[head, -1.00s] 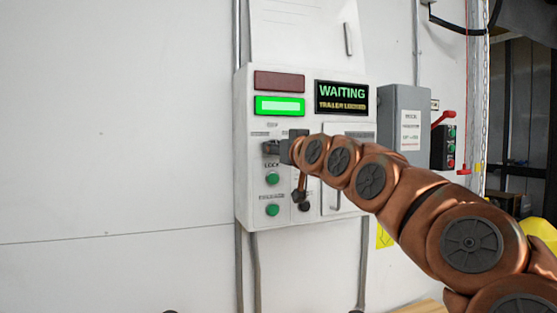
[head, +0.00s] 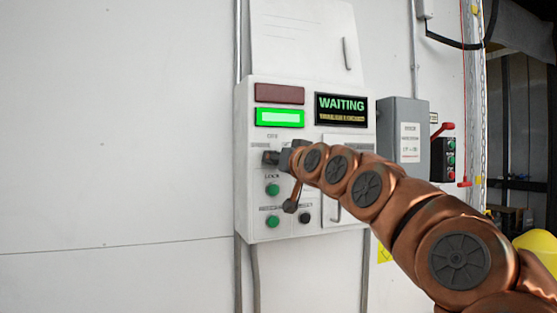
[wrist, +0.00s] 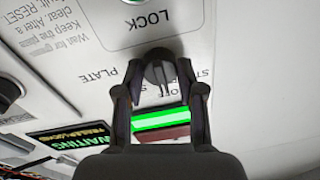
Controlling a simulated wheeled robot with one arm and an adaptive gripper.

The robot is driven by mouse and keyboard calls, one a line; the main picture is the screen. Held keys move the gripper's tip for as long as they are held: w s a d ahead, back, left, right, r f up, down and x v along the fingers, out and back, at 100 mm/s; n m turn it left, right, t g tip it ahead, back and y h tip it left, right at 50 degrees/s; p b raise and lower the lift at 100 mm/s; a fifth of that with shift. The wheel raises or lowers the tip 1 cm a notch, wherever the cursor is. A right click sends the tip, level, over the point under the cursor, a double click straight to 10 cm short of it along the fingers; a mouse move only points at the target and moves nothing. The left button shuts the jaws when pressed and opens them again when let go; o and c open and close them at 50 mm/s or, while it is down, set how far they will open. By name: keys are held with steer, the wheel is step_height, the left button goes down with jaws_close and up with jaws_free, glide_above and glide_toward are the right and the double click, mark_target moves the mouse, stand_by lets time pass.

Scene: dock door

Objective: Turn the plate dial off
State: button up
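The plate dial (wrist: 158,66), a round black knob with a raised grip, shows in the wrist view beside the word PLATE and below the LOCK label. My gripper (wrist: 159,70) has its two fingers parted, one on each side of the dial. I cannot tell whether the fingertips touch it. The grip points roughly toward the OFF label in the wrist view, partly between the fingers. In the head view my gripper (head: 279,158) is at the white control panel (head: 243,205) and hides the dial.
The panel carries a lit green lamp (head: 280,117), a dark red lamp (head: 279,94), a WAITING display (head: 341,110) and green buttons (head: 272,189) below my gripper. A grey box (head: 403,140) with a red lever (head: 443,128) beyond stands to the right. The wall at left is clear.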

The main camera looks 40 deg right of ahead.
steer(key=o, duration=0.4)
steer(key=shift+s, duration=0.15)
steer(key=v, duration=1.1)
steer(key=shift+s, duration=0.35)
steer(key=shift+a+f, duration=0.1)
